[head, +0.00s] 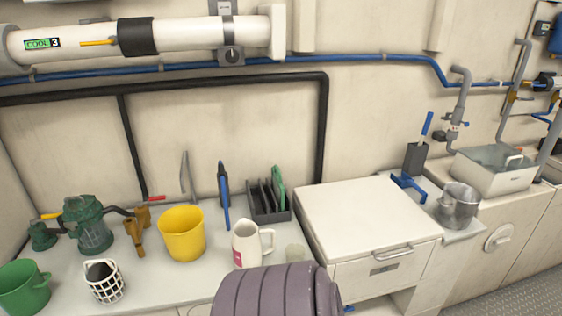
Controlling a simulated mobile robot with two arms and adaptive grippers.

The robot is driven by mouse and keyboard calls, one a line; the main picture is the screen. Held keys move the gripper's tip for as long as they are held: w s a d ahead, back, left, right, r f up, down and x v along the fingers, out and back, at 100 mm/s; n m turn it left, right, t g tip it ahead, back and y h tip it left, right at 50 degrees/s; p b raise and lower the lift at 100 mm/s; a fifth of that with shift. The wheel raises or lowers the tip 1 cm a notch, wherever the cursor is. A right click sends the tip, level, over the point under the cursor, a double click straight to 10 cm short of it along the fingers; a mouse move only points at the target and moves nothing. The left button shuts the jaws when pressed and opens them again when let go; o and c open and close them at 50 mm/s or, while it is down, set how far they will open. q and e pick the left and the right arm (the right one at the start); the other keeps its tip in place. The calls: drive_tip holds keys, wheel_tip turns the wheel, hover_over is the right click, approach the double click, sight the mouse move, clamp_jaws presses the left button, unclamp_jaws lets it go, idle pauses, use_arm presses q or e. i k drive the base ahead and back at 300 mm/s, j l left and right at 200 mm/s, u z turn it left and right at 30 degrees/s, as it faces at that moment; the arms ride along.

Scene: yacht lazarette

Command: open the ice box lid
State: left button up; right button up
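A white chest that looks like the ice box (345,263) stands right of the middle in the head view. Its flat, pale lid (366,212) lies level and shut on top, with nothing on it. A metal bar handle (393,252) is at the lid's front edge, above a small dark latch or plate (384,269) on the front face. Neither of my grippers is in view, so their states do not show.
A white jug (246,243), a yellow bucket (182,234) and a dark rack (269,213) stand on the counter left of the chest. A steel pot (458,206) stands to its right. A grey ribbed shape (270,293) covers the bottom middle. A glass-topped tank (493,172) is farther right.

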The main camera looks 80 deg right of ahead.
sight(352, 219)
drive_tip(key=z, duration=3.65)
